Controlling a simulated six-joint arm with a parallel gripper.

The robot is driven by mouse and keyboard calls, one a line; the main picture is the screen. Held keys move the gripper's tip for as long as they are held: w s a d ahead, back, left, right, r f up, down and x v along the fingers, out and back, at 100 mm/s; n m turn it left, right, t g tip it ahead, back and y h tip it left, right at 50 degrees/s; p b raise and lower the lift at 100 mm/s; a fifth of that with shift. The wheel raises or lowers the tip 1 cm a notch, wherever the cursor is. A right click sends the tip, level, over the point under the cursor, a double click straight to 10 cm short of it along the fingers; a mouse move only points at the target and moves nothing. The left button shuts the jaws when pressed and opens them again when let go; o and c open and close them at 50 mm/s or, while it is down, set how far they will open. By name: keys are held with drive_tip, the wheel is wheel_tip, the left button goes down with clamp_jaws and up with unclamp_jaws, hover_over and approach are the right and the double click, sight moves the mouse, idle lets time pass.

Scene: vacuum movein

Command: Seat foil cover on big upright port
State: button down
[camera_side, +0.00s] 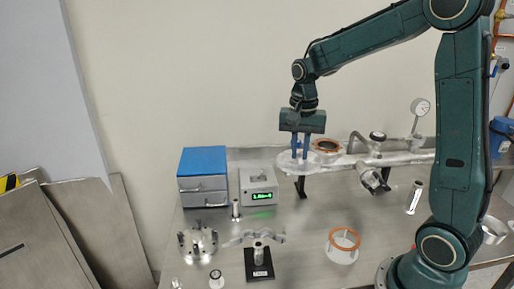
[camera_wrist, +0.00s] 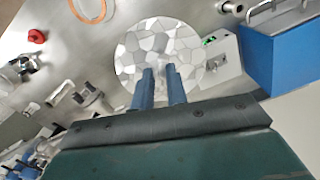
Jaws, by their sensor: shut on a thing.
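The foil cover is a round, crinkled silver disc (camera_wrist: 150,42) in the wrist view. In the side view it is a pale flat disc (camera_side: 286,161), roughly level. My gripper (camera_side: 300,157) points down with its blue fingers shut on the foil cover; the fingertips also show at its near edge in the wrist view (camera_wrist: 159,72). The big upright port (camera_side: 327,146) has a copper-coloured rim and a dark opening. It stands just right of the foil cover and gripper in the side view. I cannot pick out the port in the wrist view.
A blue-topped drawer box (camera_side: 203,162) and a grey display unit (camera_side: 259,186) stand left. A copper ring (camera_side: 344,232) rests on a white holder in front.

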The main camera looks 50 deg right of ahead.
drive_tip(key=d+r+m, duration=0.2)
drive_tip(key=d, duration=0.7)
drive_tip(key=d+r+m, duration=0.2)
drive_tip(key=d+m, duration=0.1)
drive_tip(key=d, duration=0.6)
drive_tip(key=shift+d+r+m, duration=0.2)
drive_tip(key=shift+d+m, duration=0.05)
drive_tip(key=shift+m, duration=0.05)
drive_tip(key=shift+f, duration=0.2)
drive_tip(key=shift+f, duration=2.9)
drive_tip(key=shift+f, duration=0.6)
drive_tip(key=c, duration=1.3)
unclamp_jaws()
